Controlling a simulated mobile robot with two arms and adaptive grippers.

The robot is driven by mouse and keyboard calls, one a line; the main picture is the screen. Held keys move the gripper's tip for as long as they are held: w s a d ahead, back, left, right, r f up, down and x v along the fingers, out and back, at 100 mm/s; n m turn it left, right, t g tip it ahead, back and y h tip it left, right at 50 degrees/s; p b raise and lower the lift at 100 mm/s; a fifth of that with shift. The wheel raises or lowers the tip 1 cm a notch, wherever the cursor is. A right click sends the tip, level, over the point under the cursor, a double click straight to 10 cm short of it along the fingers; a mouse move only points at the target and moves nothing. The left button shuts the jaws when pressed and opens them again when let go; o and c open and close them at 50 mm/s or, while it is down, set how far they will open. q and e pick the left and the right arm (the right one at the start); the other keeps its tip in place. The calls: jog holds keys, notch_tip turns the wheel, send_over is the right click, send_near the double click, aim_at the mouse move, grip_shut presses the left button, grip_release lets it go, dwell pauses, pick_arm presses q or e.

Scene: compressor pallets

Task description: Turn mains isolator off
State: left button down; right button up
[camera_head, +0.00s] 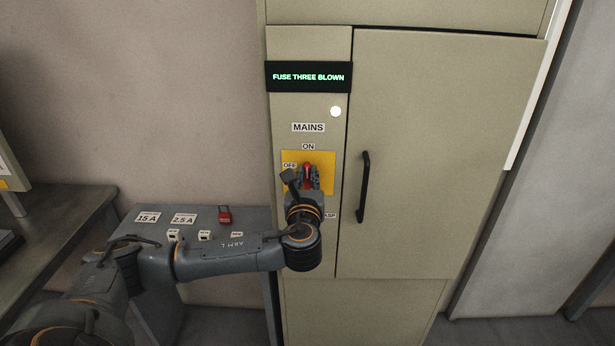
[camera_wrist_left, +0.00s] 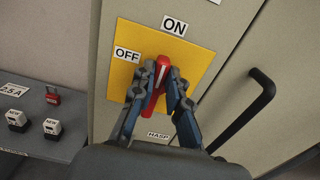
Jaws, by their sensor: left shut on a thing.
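The mains isolator has a red handle (camera_head: 307,169) on a yellow plate (camera_head: 325,158) on the cabinet's narrow left panel. In the left wrist view the red handle (camera_wrist_left: 158,90) stands nearly upright, its top leaning slightly right and pointing toward the ON label (camera_wrist_left: 174,26). The OFF label (camera_wrist_left: 127,55) is to its left on the yellow plate (camera_wrist_left: 195,60). My left gripper (camera_head: 306,178) is shut on the handle, with a finger on each side; it also shows in the left wrist view (camera_wrist_left: 163,85). My right gripper is not in view.
A lit display (camera_head: 308,77) reads FUSE THREE BLOWN, with a white lamp (camera_head: 336,112) below it. The cabinet door's black handle (camera_head: 363,187) is close on the right. A grey side table (camera_head: 255,222) at left holds a red padlock (camera_head: 225,215) and small fuse blocks (camera_head: 204,235).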

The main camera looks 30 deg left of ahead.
pick_arm(q)
jog(key=shift+s+a+f+n+b, duration=0.35)
jog(key=shift+n+b, duration=0.85)
jog(key=shift+n, duration=1.65)
jog(key=shift+s+a+f+n+b, duration=0.1)
jog(key=shift+a+f+n+b, duration=0.4)
jog(key=shift+n+b, duration=1.6)
jog(key=shift+s+a+f+n+b, duration=0.3)
jog(key=shift+f+n, duration=0.3)
jog(key=shift+n, duration=3.35)
jog(key=c, duration=1.3)
grip_release()
jog(key=v, duration=1.2)
jog(key=shift+s, duration=0.1)
